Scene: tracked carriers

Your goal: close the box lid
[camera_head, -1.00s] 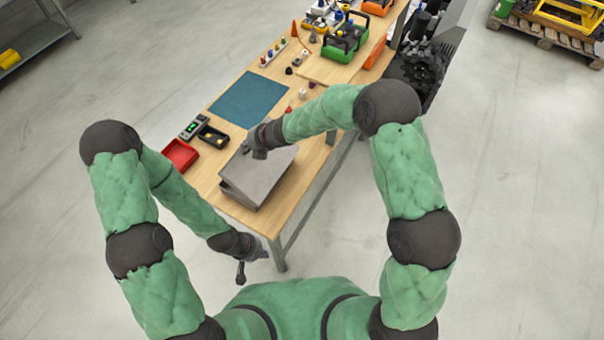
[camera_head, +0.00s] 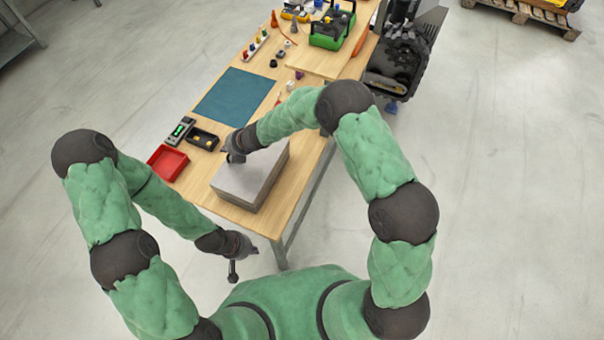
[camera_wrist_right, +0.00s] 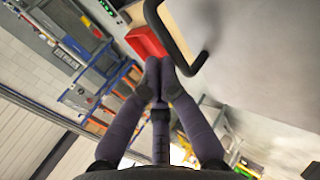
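The grey box (camera_head: 238,203) stands near the front end of the wooden table. Its flat grey lid (camera_head: 252,176) lies down over it, with no clear gap at the edges that I can see. My right gripper (camera_head: 234,157) is at the lid's far left edge; whether it touches is unclear. In the right wrist view, its fingertips (camera_wrist_right: 160,68) are together with nothing between them. A dark bent bar (camera_wrist_right: 178,50) shows beside them against a pale surface.
A red tray (camera_head: 168,162) and a black tray with yellow pieces (camera_head: 202,139) lie left of the box. A teal mat (camera_head: 232,97) lies behind. A green toolbox (camera_head: 332,32) and small parts stand farther back. The table's right edge is close to the box.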

